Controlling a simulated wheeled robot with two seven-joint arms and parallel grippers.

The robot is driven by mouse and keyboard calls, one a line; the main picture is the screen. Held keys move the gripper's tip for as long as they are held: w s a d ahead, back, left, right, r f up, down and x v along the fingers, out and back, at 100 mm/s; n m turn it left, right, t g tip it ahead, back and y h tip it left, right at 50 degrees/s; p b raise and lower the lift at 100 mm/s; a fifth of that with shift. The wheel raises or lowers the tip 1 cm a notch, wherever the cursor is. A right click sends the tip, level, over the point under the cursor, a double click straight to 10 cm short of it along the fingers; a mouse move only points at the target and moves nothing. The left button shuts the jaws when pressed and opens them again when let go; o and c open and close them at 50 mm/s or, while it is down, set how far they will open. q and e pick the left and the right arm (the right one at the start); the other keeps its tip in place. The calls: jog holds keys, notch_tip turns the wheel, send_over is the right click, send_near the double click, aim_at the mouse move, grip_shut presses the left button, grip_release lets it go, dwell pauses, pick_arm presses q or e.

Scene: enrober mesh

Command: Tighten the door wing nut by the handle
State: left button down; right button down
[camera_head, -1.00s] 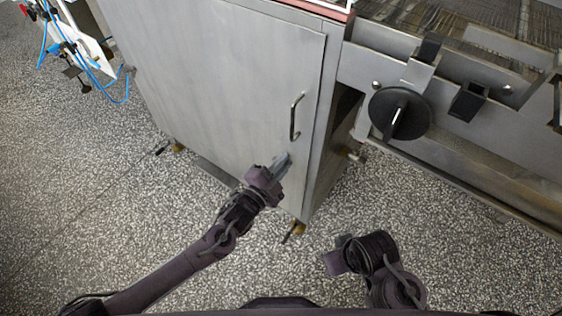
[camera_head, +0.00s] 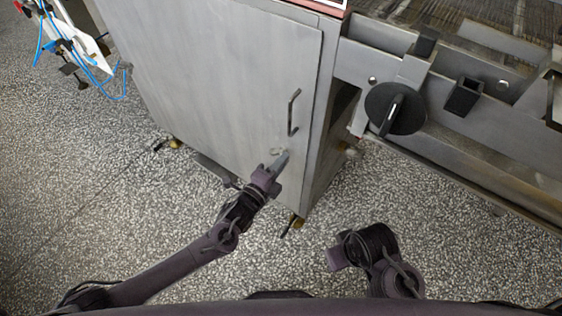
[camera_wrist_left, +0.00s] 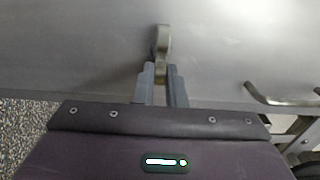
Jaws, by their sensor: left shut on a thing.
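The wing nut (camera_wrist_left: 162,42) stands out from the grey cabinet door (camera_head: 215,90), below and left of the handle (camera_head: 293,112) in the head view. It is pale metal and shows only as a small piece (camera_head: 276,151) there. My left gripper (camera_head: 281,160) reaches up to the door; in the left wrist view its fingers (camera_wrist_left: 161,72) are shut on the near end of the wing nut. The far end of the nut shows past the fingertips. The handle also shows at the right of the left wrist view (camera_wrist_left: 280,100). My right gripper (camera_head: 338,259) is low over the floor, its fingers not clear.
A machine frame with a black round knob (camera_head: 395,108) and a mesh belt (camera_head: 470,25) stands right of the cabinet. A white item with blue hoses (camera_head: 85,45) is at the upper left. The speckled floor (camera_head: 120,205) is open in front of the cabinet.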

pick_arm(q)
jog(key=shift+f, duration=0.1)
jog(key=c, duration=1.5)
grip_release()
pick_arm(e)
jog(key=shift+w+a+r, duration=0.1)
